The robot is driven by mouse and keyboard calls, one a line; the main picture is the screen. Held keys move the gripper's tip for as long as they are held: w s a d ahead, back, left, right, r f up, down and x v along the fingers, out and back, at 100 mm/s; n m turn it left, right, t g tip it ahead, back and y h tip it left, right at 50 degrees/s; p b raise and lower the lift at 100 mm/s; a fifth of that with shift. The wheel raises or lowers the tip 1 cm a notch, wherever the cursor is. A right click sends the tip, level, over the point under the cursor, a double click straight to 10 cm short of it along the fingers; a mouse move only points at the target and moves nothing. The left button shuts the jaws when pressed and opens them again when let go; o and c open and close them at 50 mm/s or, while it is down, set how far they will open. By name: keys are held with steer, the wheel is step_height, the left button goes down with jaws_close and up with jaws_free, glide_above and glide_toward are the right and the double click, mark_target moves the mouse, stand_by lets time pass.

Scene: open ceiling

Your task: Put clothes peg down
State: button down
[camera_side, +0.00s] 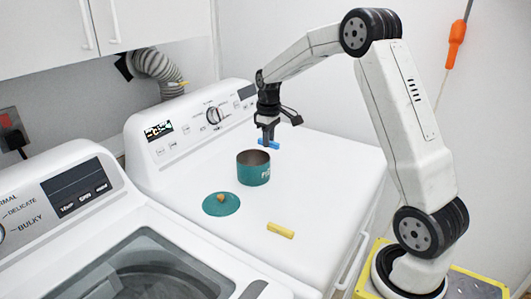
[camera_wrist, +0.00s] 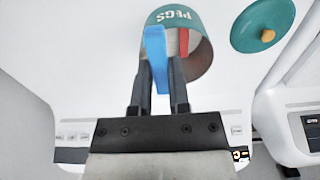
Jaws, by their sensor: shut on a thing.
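My gripper (camera_side: 267,138) is shut on a blue clothes peg (camera_side: 274,146), holding it above the washer top just behind and right of a teal canister (camera_side: 253,172). In the wrist view the blue peg (camera_wrist: 155,45) sticks out from my gripper (camera_wrist: 160,75) and overlaps the open mouth of the canister (camera_wrist: 160,19), which reads "PEGS". A red peg (camera_wrist: 184,42) shows inside the canister. A yellow peg (camera_side: 280,230) lies flat on the white machine top (camera_side: 320,190), in front of the canister.
A round teal lid (camera_side: 221,204) with a wooden knob lies left of the canister; it also shows in the wrist view (camera_wrist: 258,22). A control panel (camera_side: 205,120) rises along the back. A second washer (camera_side: 130,250) stands at front left. The machine top right of the canister is clear.

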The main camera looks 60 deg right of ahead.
mark_target(257, 163)
steer(key=shift+w, duration=2.2)
steer(key=shift+f, duration=0.15)
steer(key=shift+f, duration=4.9)
steer(key=shift+f, duration=0.6)
steer(key=c, duration=0.9)
jaws_free()
step_height(257, 163, up, 13)
steer(key=shift+r, duration=0.15)
